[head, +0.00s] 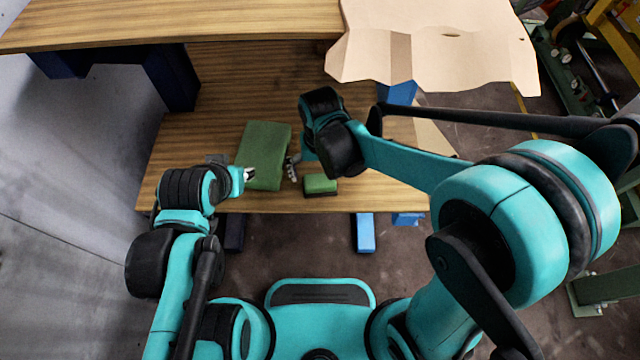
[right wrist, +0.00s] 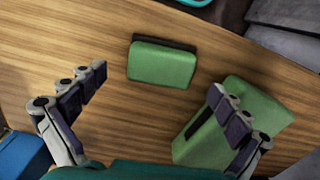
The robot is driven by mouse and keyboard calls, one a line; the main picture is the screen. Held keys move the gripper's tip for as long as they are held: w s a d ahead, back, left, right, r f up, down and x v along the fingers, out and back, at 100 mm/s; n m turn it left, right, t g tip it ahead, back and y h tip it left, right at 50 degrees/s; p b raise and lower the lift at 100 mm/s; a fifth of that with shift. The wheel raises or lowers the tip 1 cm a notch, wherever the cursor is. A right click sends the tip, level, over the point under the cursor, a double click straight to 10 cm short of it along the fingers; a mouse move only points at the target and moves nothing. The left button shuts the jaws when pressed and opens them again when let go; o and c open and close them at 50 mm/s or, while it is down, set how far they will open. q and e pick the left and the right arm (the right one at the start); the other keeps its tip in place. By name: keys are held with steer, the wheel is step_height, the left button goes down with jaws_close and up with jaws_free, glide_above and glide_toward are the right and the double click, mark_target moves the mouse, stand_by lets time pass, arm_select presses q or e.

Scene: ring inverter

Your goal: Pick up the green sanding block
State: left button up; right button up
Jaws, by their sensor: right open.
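The green sanding block (head: 320,184), a small green block with a dark underside, lies on the wooden table near its front edge. In the right wrist view the sanding block (right wrist: 162,64) lies ahead of and roughly between the fingertips. My right gripper (head: 293,168) is beside the block to its upper left, partly hidden by its own wrist; in its wrist view the right gripper (right wrist: 158,88) is open, with nothing held. My left gripper (head: 250,174) is over the left part of the table by the larger green box; its jaw opening is too small to tell.
A larger green box (head: 263,140) lies left of the block; it also shows in the right wrist view (right wrist: 245,110), partly behind a finger. A raised wooden shelf (head: 170,25) and cardboard (head: 440,55) are at the back. Bare table (head: 225,90) lies behind the box.

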mark_target(320, 180)
step_height(320, 180, down, 3)
steer(key=shift+s+f+b, duration=0.1)
steer(key=shift+s+b, duration=0.05)
steer(key=shift+b, duration=0.45)
steer(key=shift+f, duration=0.3)
steer(key=shift+r, duration=0.1)
steer(key=c, duration=1.4)
steer(key=shift+o, duration=0.2)
steer(key=shift+r+p, duration=0.35)
steer(key=shift+r, duration=0.3)
step_height(320, 180, up, 3)
steer(key=shift+p, duration=0.75)
steer(key=w+d+r+p, duration=0.3)
steer(key=w+d+r, duration=0.2)
steer(key=d, duration=0.5)
steer(key=shift+w+r, duration=0.35)
steer(key=shift+r, duration=0.5)
